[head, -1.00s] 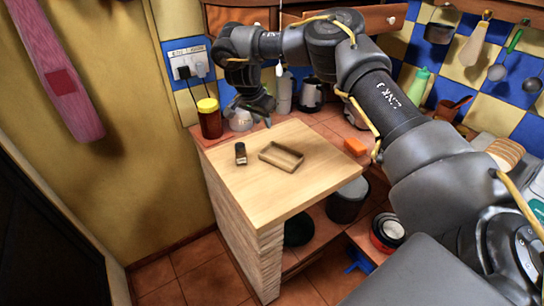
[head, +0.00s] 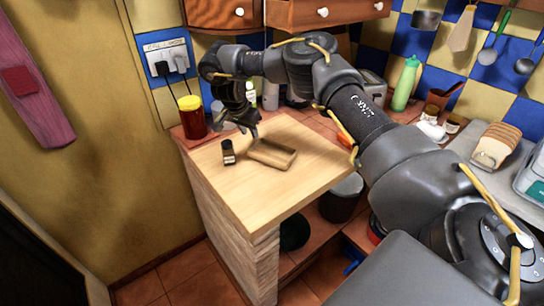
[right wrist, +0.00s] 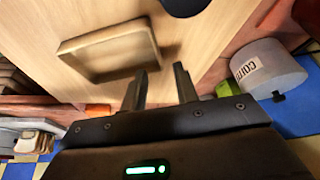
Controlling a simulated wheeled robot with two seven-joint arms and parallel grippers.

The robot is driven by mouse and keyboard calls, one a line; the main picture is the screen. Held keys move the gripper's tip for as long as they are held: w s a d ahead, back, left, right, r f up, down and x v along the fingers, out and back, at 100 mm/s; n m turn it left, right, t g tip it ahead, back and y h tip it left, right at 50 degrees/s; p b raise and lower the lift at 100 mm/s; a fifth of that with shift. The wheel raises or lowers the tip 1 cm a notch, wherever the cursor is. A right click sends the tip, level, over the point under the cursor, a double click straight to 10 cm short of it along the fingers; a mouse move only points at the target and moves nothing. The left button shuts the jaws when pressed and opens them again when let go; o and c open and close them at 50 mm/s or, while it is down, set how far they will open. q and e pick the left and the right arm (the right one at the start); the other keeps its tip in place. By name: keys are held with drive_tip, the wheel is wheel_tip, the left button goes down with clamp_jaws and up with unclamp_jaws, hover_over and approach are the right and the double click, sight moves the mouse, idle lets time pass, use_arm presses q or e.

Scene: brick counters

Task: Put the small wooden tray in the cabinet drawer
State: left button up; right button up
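The small wooden tray (head: 273,153) is a shallow rectangle lying flat on the light wooden counter top (head: 245,195). It also shows in the right wrist view (right wrist: 122,73), just beyond my fingertips. My right gripper (head: 250,130) points down just behind the tray. In the right wrist view its two fingers (right wrist: 161,75) are apart with nothing between them. The wooden cabinet drawer (head: 345,11) with round white knobs is at the top of the head view, cut off by the frame; I cannot tell how far out it is. My left gripper is not in view.
A small dark bottle (head: 228,152) stands left of the tray. A red jar with a yellow lid (head: 192,117) stands at the counter's back left. A green bottle (head: 406,83) is farther right. The front of the wooden top is clear.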

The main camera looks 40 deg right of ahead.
sight(254, 144)
drive_tip(key=shift+w+d+f, duration=0.1)
drive_tip(key=shift+d+f, duration=0.1)
drive_tip(key=shift+f, duration=0.55)
drive_tip(key=x, duration=0.3)
drive_tip(key=p+x, duration=0.1)
drive_tip(key=shift+s+f, duration=0.2)
drive_tip(key=shift+f, duration=0.15)
drive_tip(key=shift+a, duration=0.1)
clamp_jaws()
